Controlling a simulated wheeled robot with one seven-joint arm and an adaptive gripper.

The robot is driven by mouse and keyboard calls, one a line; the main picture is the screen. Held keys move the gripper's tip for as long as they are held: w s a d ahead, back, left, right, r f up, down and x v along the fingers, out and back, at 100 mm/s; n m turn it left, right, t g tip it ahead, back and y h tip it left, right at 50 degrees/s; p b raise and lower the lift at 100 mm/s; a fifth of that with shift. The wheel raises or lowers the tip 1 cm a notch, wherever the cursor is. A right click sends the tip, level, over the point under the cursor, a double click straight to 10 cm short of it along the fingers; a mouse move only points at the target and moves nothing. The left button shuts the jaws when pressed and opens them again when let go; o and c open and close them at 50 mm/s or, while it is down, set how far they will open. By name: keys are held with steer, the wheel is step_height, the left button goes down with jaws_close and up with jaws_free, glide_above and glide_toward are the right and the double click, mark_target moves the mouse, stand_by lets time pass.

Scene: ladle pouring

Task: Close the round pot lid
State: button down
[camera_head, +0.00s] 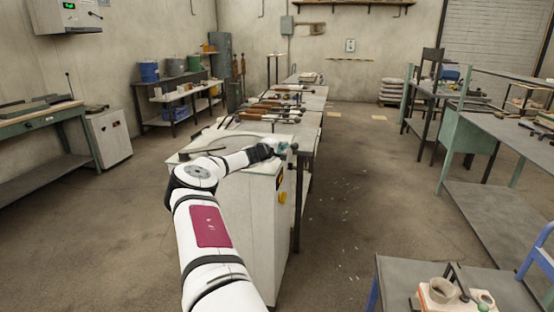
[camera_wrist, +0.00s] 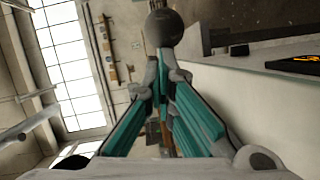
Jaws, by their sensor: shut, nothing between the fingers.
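A white cabinet (camera_head: 250,230) stands in front of me, its top (camera_head: 235,130) partly behind my arm. A dark curved edge shows at the left of that top; I cannot tell whether it belongs to the round pot lid. No lid or pot opening is clearly visible. My gripper (camera_head: 283,148) is at the right edge of the cabinet top. In the wrist view its teal fingers (camera_wrist: 163,68) are shut and empty. A dark round ball (camera_wrist: 164,27) shows just beyond the fingertips; I cannot tell whether they touch it.
A long bench with several tools (camera_head: 275,107) extends behind the cabinet. A green-framed workbench (camera_head: 490,130) stands at the right. A low table (camera_head: 400,275) with a small crucible (camera_head: 442,290) is at the lower right.

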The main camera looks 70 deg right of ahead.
steer(key=d, duration=0.1)
steer(key=d+t+b, duration=0.1)
steer(key=d+n+b, duration=0.1)
steer(key=shift+w+d+f+t, duration=0.1)
steer(key=shift+w+d+t, duration=0.2)
steer(key=shift+d, duration=0.1)
steer(key=shift+w+d+n+t+h+b, duration=0.1)
steer(key=shift+w+d+n+t+b, duration=0.25)
steer(key=shift+d+n+t+b, duration=0.25)
steer(key=shift+w+d+n+t+h+b, duration=0.1)
steer(key=shift+w+d+n+t+b, duration=0.25)
steer(key=shift+d+t, duration=0.4)
steer(key=shift+w+d+n+t+h+b, duration=0.1)
steer(key=shift+w+d+n+t+b, duration=0.2)
steer(key=shift+d+n+t+b, duration=0.35)
steer(key=shift+d, duration=0.2)
steer(key=shift+w+a, duration=0.1)
